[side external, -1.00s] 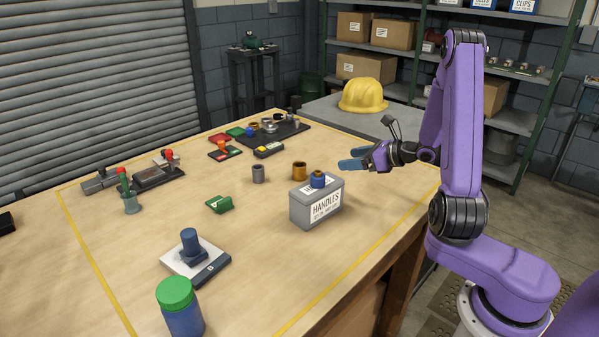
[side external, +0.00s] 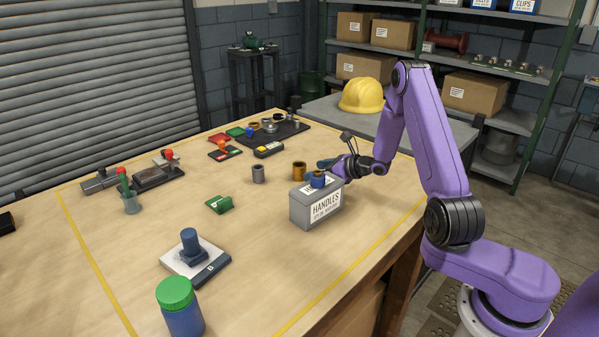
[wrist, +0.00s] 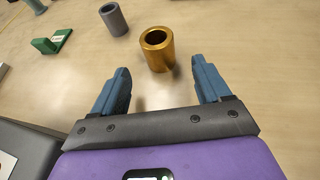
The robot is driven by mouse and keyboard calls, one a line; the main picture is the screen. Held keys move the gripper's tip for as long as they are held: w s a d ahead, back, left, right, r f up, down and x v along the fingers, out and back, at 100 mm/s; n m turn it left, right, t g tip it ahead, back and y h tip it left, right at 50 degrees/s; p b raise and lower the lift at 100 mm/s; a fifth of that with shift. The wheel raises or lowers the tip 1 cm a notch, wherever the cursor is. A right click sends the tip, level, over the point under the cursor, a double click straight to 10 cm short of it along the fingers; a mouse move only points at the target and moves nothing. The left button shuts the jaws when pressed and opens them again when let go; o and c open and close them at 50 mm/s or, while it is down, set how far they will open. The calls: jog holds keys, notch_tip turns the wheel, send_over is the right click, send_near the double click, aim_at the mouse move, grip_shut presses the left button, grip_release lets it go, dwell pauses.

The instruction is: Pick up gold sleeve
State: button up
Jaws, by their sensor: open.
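The gold sleeve (side external: 299,171) stands upright on the wooden table, just behind the grey handles box. In the wrist view the gold sleeve (wrist: 157,50) is a hollow cylinder with its open top showing.
A grey sleeve (side external: 258,174) stands left of the gold one. A green part (side external: 219,204) lies farther left. Bare table surrounds the gold sleeve.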

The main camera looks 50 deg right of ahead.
aim_at(303, 170)
jog(key=shift+x, duration=2.9)
jog(key=shift+r, duration=0.15)
jog(key=c, duration=1.2)
jog(key=shift+r, duration=0.15)
